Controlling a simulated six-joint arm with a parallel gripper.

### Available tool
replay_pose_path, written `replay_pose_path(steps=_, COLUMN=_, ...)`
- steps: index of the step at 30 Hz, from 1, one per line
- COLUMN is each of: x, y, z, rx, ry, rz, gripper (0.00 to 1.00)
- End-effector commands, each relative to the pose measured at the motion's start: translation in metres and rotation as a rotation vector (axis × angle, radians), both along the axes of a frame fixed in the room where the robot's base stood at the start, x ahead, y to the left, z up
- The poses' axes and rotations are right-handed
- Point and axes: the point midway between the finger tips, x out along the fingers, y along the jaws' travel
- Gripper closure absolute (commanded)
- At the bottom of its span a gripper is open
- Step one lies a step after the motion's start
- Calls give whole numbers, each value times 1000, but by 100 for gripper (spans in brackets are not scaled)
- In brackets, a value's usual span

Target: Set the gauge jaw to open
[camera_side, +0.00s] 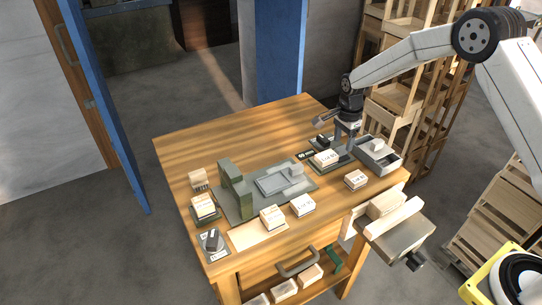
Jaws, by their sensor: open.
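My gripper (346,141) points down over the far right part of the wooden table (190,150). It is just above or among small items beside a grey open box (377,155); contact cannot be told. Its fingertips are too small to show clearly, but nothing is plainly held. A grey-green fixture plate (226,203) with an upright green block (237,187) and a paler raised plate (272,184) lies mid-table. A small dark item (323,141) sits left of my gripper. A dark grey block (212,240) sits on a pad at the near left corner. Which part is the gauge jaw cannot be told.
Labelled pale blocks (302,204) stand around the fixture, several on green pads. One labelled block (325,158) is close to my gripper. A vise (400,236) holding pale wood juts from the right edge. Wooden crates (400,95) are stacked behind. The table's far left is clear.

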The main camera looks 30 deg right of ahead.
Motion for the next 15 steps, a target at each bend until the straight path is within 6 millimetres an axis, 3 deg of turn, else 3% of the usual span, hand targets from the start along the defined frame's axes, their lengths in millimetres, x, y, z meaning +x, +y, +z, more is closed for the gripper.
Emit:
replay_pose_path(steps=6, x=0, y=0, z=-21, rx=1, ry=-1, rz=0, gripper=38)
replay_pose_path(steps=15, x=0, y=0, z=-28, rx=1, ry=-2, rz=1, gripper=38)
